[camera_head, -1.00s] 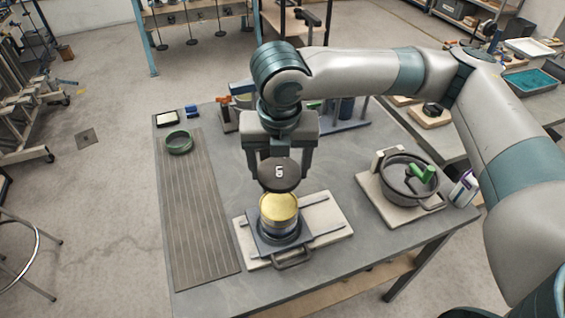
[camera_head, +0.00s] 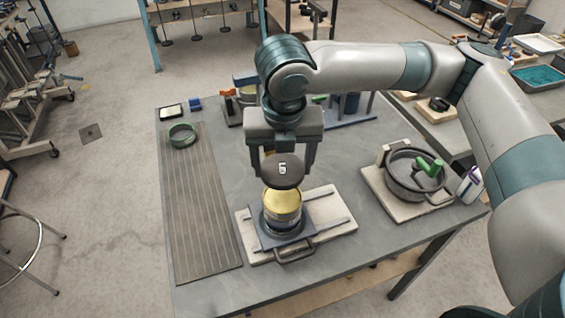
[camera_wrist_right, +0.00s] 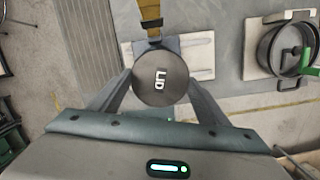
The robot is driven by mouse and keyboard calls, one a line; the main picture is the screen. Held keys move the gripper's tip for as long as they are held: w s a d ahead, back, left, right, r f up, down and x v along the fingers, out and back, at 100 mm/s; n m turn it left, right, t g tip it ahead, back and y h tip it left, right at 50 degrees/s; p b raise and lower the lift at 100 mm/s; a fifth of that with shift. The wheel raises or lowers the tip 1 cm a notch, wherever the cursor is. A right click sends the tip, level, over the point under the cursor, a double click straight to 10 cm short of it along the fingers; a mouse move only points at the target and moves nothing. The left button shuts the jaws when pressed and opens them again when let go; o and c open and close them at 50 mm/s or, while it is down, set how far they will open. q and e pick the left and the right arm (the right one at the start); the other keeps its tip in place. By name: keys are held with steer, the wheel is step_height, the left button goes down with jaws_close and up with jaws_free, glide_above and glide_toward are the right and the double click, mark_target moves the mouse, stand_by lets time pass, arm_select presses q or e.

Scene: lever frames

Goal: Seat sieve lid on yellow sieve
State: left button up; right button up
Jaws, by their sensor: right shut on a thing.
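The sieve lid (camera_head: 283,171) is a dark round disc with a white mark on top. My right gripper (camera_head: 284,160) is shut on it, with one finger on each side. The yellow sieve (camera_head: 283,203) stands upright on a dark square base on a pale board. The lid is just above the sieve and hides the far part of its top in the head view; a small gap or contact cannot be told. The right wrist view shows the lid (camera_wrist_right: 160,82) between the two fingers. My left gripper is not in view.
A dark pot (camera_head: 410,176) with a green-handled item stands on a board at the right. A green ring (camera_head: 183,136) lies on the ribbed mat (camera_head: 200,210) at the left. A bottle (camera_head: 470,184) stands at the right table edge. A stand and small items are behind my gripper.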

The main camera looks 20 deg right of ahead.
mark_target(282, 171)
steer(key=shift+f+b, duration=1.35)
steer(key=shift+f, duration=0.25)
steer(key=shift+f+b, duration=0.45)
steer(key=shift+f, duration=1.45)
steer(key=shift+f, duration=0.35)
steer(key=o, duration=1.2)
steer(key=shift+r, duration=0.1)
